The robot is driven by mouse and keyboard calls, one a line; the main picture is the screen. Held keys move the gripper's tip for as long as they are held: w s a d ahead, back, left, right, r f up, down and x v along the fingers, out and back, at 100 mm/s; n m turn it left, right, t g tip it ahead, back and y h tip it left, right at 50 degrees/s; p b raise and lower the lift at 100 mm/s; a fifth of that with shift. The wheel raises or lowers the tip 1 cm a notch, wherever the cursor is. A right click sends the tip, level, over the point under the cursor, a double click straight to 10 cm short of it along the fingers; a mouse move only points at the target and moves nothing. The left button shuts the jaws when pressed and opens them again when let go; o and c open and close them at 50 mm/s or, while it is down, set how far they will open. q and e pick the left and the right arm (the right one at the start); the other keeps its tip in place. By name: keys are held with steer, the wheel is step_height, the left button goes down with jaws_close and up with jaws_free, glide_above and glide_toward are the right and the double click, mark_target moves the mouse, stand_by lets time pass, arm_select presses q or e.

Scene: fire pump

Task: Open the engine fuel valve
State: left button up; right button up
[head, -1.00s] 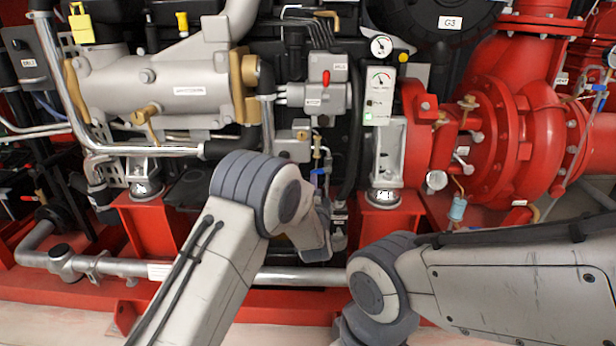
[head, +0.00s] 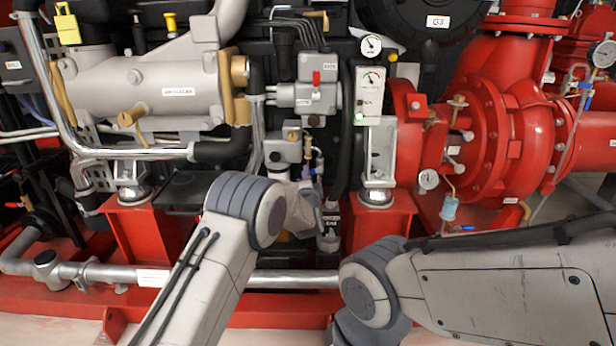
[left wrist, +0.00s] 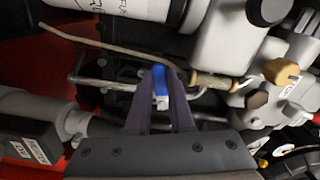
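The engine fuel valve has a small blue handle (left wrist: 160,80), seen in the left wrist view below the silver and grey fittings. My left gripper (left wrist: 160,74) has its two dark fingers on either side of this handle. The handle fills most of the narrow gap at the tips; I cannot tell whether the fingers press on it. In the head view my left gripper (head: 312,205) is beside the blue handle (head: 318,187), under the grey valve block, and its fingers are hard to make out. My right arm comes in from the right, with its gripper out of sight.
A gauge panel (head: 370,95) and red pump housing (head: 490,140) stand to the right. A silver pipe (head: 290,279) runs low across the front. A thin tan cable (left wrist: 95,42) passes close above the fingers.

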mark_target(320, 179)
arm_select(q)
jaws_close()
steer(key=shift+f, duration=0.1)
steer(key=shift+d+f+n+b, duration=0.5)
steer(key=shift+d+n+b, duration=0.1)
steer(key=shift+n, duration=1.9)
steer(key=shift+d+f+n+b, duration=0.45)
steer(key=shift+d+n+b, duration=0.2)
steer(key=shift+n, duration=1.85)
steer(key=shift+d+f+n+b, duration=0.5)
steer(key=shift+d+n+b, duration=0.1)
steer(key=shift+n, duration=1.9)
steer(key=o, duration=0.7)
jaws_free()
